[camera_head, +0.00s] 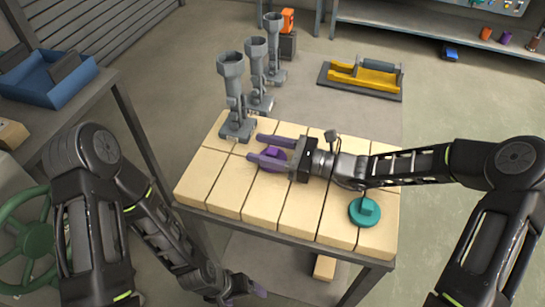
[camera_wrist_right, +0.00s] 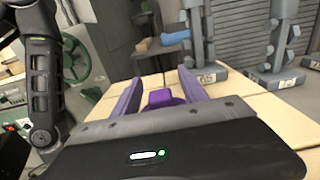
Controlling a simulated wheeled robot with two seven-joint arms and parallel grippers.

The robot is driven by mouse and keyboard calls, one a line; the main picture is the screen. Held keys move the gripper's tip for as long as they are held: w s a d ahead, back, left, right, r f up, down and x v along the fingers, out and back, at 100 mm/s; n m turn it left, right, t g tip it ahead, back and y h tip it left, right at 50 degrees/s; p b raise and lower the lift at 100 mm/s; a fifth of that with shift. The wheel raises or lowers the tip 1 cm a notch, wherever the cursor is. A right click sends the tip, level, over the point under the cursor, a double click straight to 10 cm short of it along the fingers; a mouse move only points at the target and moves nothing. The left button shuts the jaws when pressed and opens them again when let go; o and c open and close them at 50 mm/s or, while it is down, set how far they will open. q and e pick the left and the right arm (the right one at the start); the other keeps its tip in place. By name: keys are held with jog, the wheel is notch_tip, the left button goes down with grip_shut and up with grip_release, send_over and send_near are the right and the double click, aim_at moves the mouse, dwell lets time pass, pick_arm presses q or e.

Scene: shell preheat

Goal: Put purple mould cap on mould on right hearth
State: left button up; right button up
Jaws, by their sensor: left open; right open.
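The purple mould cap (camera_head: 272,154), a disc with a knob, lies on the pale block-topped table (camera_head: 219,179). My right gripper (camera_head: 256,148) is open over it; one finger crosses the cap in the head view. In the right wrist view the cap's knob (camera_wrist_right: 160,97) shows between the spread purple fingers (camera_wrist_right: 158,92); I cannot tell if they touch it. Three grey stands with cup-shaped tops line the table's back left: near (camera_head: 232,90), middle (camera_head: 257,72) and far (camera_head: 274,62). I cannot tell which holds the mould. My left gripper (camera_head: 243,290) is open, low at the front, beside the table.
A teal cap (camera_head: 364,211) lies on the table's front right. A yellow and grey fixture (camera_head: 364,76) lies behind the table. A blue bin (camera_head: 45,79) stands on a left bench. A green wheel (camera_head: 27,235) is at lower left. The table's right back is under my right arm.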

grip_shut()
dwell(0.5)
